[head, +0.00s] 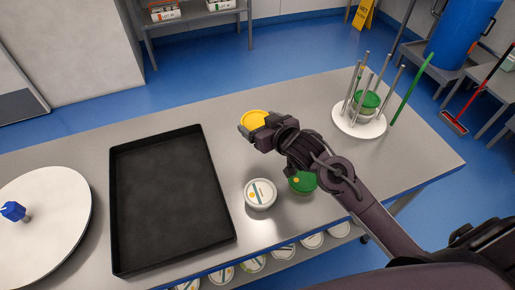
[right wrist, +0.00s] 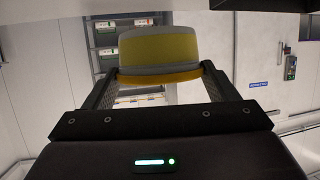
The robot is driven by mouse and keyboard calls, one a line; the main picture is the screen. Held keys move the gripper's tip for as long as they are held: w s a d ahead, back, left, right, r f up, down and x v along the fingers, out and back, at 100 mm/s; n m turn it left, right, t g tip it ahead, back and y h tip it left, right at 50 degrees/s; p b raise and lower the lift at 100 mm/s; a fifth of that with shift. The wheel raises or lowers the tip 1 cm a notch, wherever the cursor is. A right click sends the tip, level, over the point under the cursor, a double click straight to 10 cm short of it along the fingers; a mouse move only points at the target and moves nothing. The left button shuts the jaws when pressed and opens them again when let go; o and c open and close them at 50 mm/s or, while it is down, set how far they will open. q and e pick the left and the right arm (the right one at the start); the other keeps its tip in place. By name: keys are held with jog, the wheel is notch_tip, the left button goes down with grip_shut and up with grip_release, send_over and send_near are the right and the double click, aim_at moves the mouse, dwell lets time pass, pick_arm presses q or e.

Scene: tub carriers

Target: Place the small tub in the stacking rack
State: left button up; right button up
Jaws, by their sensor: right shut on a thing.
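A small tub with a yellow lid (head: 254,118) is held by my right gripper (head: 256,130) above the metal table, right of the black tray. In the right wrist view the tub (right wrist: 158,50) sits between the two fingers, its yellow and grey side showing. The stacking rack (head: 345,121) stands at the table's back right: a round white base with several upright metal rods. A green-lidded tub (head: 369,99) is inside the rods. The held tub is apart from the rack, to its left. My left gripper is not in view.
A white-lidded tub (head: 260,193) and a green-lidded tub (head: 302,182) stand near the table's front edge, the latter partly behind my right arm. The black tray (head: 122,205) is empty. A white disc (head: 50,215) with a blue knob lies far left. Table between tray and rack is mostly clear.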

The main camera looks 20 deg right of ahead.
notch_tip(320, 180, down, 11)
jog(key=shift+r+p, duration=0.2)
jog(key=shift+p, duration=0.25)
jog(key=shift+f, duration=0.2)
jog(key=o, duration=1.1)
jog(key=shift+c, duration=0.2)
jog(key=shift+r, duration=0.1)
